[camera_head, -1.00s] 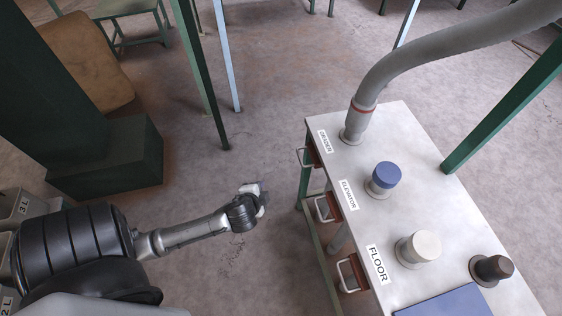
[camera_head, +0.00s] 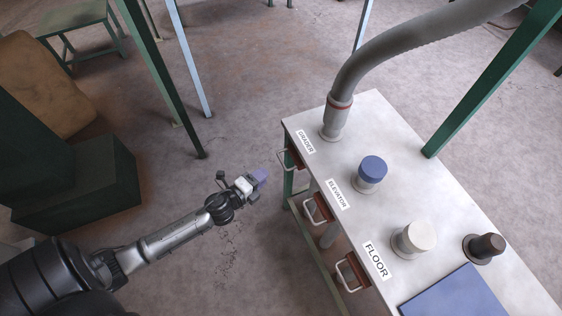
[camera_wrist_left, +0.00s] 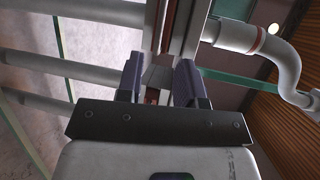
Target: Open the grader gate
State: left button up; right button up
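The grader gate (camera_head: 296,158) is a red-brown slide with a pale bar handle, at the table's left edge beside the GRADER label (camera_head: 305,141). My left gripper (camera_head: 264,175) is just left of this handle, apart from it in the head view. In the left wrist view its two dark fingers (camera_wrist_left: 160,80) are spread with a gap between them. A small red-brown part (camera_wrist_left: 152,95) shows in that gap, farther off; I cannot tell how far. My right gripper is not in view.
The elevator gate (camera_head: 318,208) and floor gate (camera_head: 352,271) stick out along the same edge. The white table (camera_head: 400,195) carries a grey hose (camera_head: 365,75), a blue-capped port, a white port and a dark port.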

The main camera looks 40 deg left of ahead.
aim_at(281, 161)
pick_arm(q)
jog(key=w, duration=0.3)
jog(key=w+f+b, duration=0.1)
jog(key=w, duration=0.5)
jog(key=shift+w+d+f+b, duration=0.1)
jog(key=shift+w+f+b, duration=0.2)
jog(key=shift+w+f, duration=0.1)
jog(key=c, duration=0.3)
grip_shut()
